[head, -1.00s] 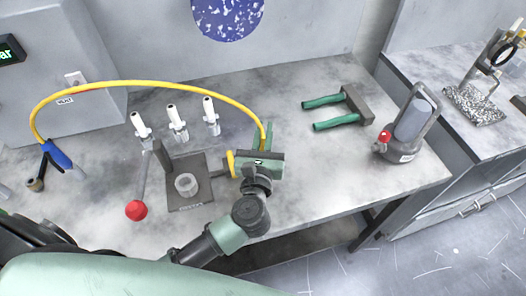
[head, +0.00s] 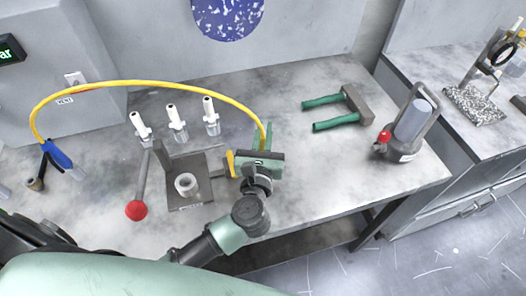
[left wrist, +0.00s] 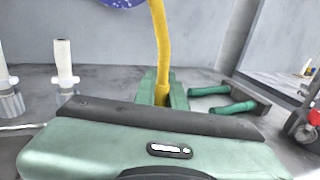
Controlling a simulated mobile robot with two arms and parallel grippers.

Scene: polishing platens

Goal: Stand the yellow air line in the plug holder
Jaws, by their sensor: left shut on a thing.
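The yellow air line (head: 150,85) arches from a blue-handled fitting (head: 57,155) at the left across to my left gripper (head: 263,136). In the left wrist view the line (left wrist: 161,45) drops between my gripper's green fingers (left wrist: 163,92), which are shut on it. The gripper body hides the line's lower end. A dark plate with an upright block and a pale round cup, apparently the plug holder (head: 205,199), stands just left of the gripper. A yellow piece (head: 231,164) shows between them; I cannot tell what it belongs to. My right gripper is not in view.
Several white-topped clear plugs (head: 173,120) stand behind the plate. A red-knobbed lever (head: 136,209) is left of it. The table between is clear.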

